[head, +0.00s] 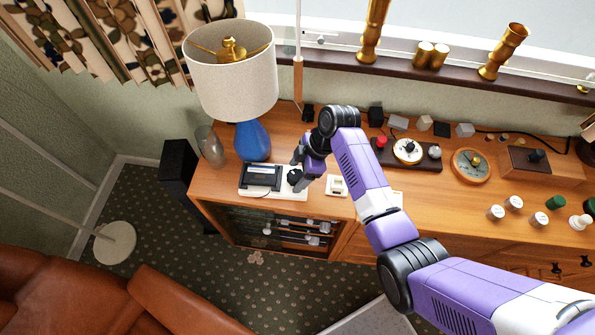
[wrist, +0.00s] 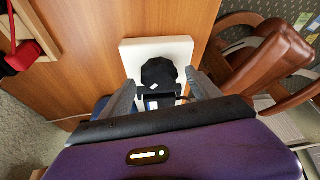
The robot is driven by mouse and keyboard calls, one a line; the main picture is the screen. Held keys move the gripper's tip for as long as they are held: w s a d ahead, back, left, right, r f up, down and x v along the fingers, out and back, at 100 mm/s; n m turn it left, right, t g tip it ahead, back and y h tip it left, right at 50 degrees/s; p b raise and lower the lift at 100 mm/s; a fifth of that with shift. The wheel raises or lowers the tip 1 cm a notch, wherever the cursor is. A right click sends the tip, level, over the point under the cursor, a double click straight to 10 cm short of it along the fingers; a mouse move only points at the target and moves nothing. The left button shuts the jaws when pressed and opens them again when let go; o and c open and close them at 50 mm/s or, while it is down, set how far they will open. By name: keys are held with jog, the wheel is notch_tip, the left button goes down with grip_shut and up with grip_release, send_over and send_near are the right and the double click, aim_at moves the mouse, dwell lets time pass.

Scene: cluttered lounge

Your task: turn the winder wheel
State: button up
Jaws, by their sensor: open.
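The winder wheel (head: 294,177) is a dark, knob-like wheel at the right end of a white base (head: 246,192) on the wooden cabinet. A black cassette-like unit (head: 262,177) sits on the same base to its left. In the wrist view the black wheel (wrist: 158,72) stands in front of the white base (wrist: 185,46). My gripper (head: 298,165) is over the wheel. Its two grey fingers are apart, one on each side of the wheel in the wrist view (wrist: 160,80). Whether they touch the wheel cannot be told. My palm hides the lower part.
A black board with knobs (head: 405,154) is further right. The cabinet's front edge is close.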

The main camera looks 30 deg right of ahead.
jog(key=c, duration=1.4)
jog(key=shift+o, duration=0.2)
jog(key=shift+m, duration=0.3)
jog(key=m+t+h+p, duration=0.1)
jog(key=m, duration=0.2)
jog(key=shift+s+m, duration=0.15)
jog(key=shift+m, duration=0.15)
jog(key=m, duration=0.2)
jog(key=m+t+h, duration=0.1)
jog(key=m, duration=0.2)
jog(key=shift+a+t+h, duration=0.2)
jog(key=shift+t+h, duration=0.1)
jog(key=m+h, duration=0.2)
jog(key=m, duration=0.3)
jog(key=shift+a+m, duration=0.1)
jog(key=shift+m, duration=0.3)
jog(key=m+h, duration=0.1)
jog(key=m, duration=0.3)
jog(key=shift+a+m+h, duration=0.1)
jog(key=shift+m+h, duration=0.3)
